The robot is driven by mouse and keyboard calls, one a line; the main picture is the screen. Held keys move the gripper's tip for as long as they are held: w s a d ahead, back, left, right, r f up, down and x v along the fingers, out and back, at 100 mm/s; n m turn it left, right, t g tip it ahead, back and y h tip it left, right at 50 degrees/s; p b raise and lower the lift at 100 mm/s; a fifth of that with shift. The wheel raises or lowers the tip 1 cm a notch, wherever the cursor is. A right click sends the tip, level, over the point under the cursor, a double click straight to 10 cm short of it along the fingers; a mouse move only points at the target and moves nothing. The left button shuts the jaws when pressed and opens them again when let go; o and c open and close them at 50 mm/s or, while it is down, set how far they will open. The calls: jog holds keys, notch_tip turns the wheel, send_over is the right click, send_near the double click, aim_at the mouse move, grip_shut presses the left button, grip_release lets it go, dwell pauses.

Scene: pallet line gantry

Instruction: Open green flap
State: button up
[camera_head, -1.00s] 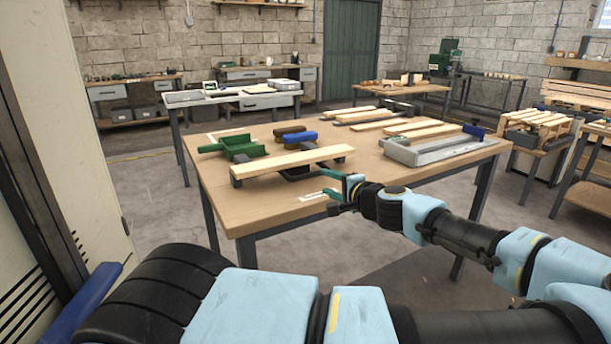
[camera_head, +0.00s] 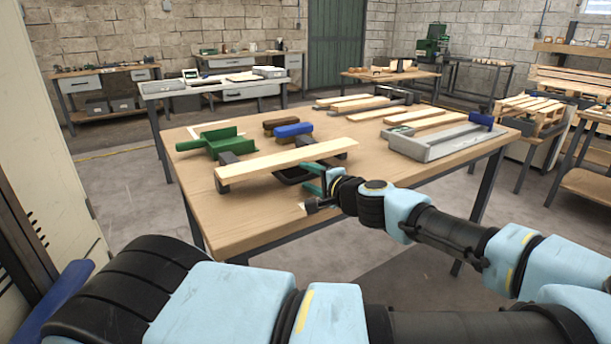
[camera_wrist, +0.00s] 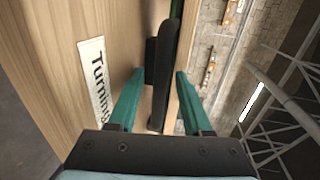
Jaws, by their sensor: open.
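A green flap-like piece with a rod handle (camera_head: 215,143) lies on the wooden table at the left, behind a pale wooden plank (camera_head: 285,161). A dark grey part (camera_head: 288,174) sits under the plank's middle. My gripper (camera_head: 310,181) is open near the table's front edge, in front of the plank and right of the green piece. In the wrist view, its teal fingers (camera_wrist: 159,75) stand either side of a black bar (camera_wrist: 164,65), with nothing visibly gripped. A sliver of green (camera_wrist: 177,9) shows at the top there. Whether the bar touches a finger is unclear.
A blue block (camera_head: 293,130) and a brown block (camera_head: 281,121) lie behind the plank. A grey tray-like fixture (camera_head: 440,143) stands at the table's right. Loose slats lie at the back. A white printed label (camera_wrist: 96,80) is on the tabletop near my gripper.

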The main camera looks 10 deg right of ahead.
grip_shut()
dwell(0.3)
dwell(1.1)
